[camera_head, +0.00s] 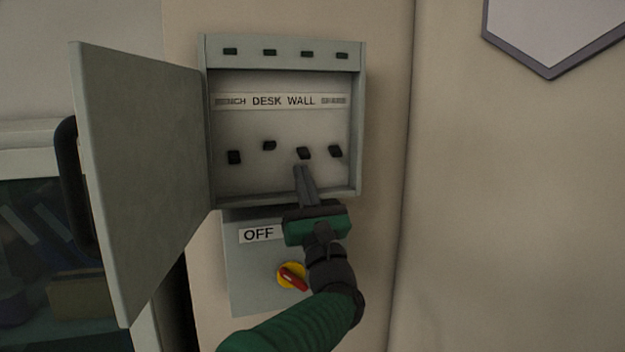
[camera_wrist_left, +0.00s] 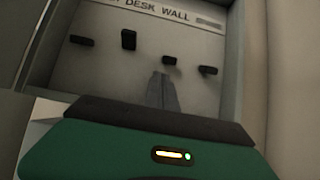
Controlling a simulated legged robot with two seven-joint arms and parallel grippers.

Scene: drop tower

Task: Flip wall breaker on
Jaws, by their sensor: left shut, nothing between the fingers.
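The open breaker box (camera_head: 357,120) has a label strip (camera_head: 283,101) reading DESK and WALL in the middle. The wall breaker (camera_head: 303,153), a small black switch, is third from the left, below the word WALL. It also shows in the left wrist view (camera_wrist_left: 169,61). My left gripper (camera_head: 298,168) is shut and empty, its fingers pointing up into the box. Its tips are just below the wall breaker; I cannot tell if they touch it. In the left wrist view the closed fingertips (camera_wrist_left: 160,75) are just below and left of that switch. My right gripper is not in view.
Other black switches (camera_head: 234,157) sit beside the wall breaker, one close on its right (camera_head: 335,151). The box door (camera_head: 135,170) stands open at left. Below is an OFF panel (camera_head: 258,234) with a red and yellow knob (camera_head: 291,276).

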